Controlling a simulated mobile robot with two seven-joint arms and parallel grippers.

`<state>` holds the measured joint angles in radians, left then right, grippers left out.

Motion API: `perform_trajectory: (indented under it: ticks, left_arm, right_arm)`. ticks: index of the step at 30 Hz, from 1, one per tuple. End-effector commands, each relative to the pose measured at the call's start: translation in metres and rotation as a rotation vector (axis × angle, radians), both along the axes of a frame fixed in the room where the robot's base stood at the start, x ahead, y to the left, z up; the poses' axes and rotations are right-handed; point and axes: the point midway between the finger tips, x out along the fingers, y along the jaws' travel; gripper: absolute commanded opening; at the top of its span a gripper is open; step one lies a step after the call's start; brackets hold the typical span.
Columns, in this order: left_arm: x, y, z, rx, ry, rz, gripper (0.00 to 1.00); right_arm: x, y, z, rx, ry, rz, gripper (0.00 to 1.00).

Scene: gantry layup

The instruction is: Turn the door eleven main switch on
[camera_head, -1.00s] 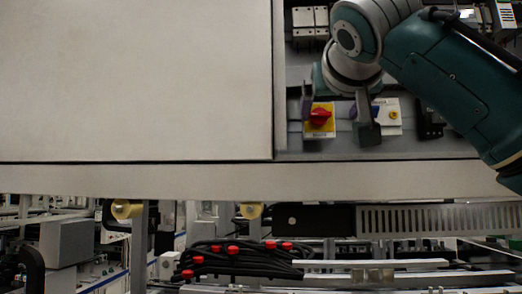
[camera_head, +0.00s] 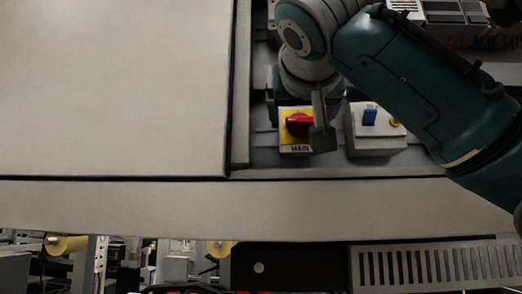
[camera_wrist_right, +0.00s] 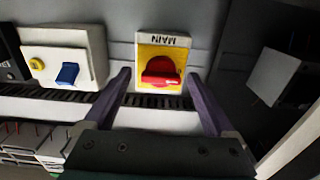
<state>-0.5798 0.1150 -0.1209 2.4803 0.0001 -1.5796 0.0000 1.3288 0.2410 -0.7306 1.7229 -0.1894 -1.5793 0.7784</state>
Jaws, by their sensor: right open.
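The main switch is a red rotary knob (camera_head: 299,124) on a yellow plate (camera_head: 296,145) marked MAIN, inside an open cabinet. In the right wrist view the red knob (camera_wrist_right: 161,72) and its yellow plate (camera_wrist_right: 158,52) sit ahead, between the finger ends, with the lettering upside down. My right gripper (camera_head: 298,118) is open, with one finger to each side of the knob; it also shows in the right wrist view (camera_wrist_right: 158,78). The fingers look apart from the knob. No door number is readable. My left gripper is out of view.
A pale box with a blue switch (camera_head: 369,117) stands right of the main switch. A large pale panel (camera_head: 110,85) borders the opening on the left. A cabinet ledge (camera_head: 200,205) runs below. Terminal modules (camera_head: 455,12) sit at the upper right.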

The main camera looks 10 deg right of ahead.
Motion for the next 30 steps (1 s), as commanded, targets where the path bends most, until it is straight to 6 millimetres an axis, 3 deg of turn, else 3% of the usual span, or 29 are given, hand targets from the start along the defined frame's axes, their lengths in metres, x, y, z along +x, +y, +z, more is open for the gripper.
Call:
perform_trajectory:
  ticks: [10,30]
  left_arm:
    - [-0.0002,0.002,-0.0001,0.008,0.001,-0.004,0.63]
    - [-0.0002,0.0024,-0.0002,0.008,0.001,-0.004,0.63]
  right_arm:
    - [-0.0008,0.0013,-0.0001,0.0,0.0,0.0,0.88]
    - [-0.0006,0.0008,-0.0004,0.0,0.0,0.0,0.12]
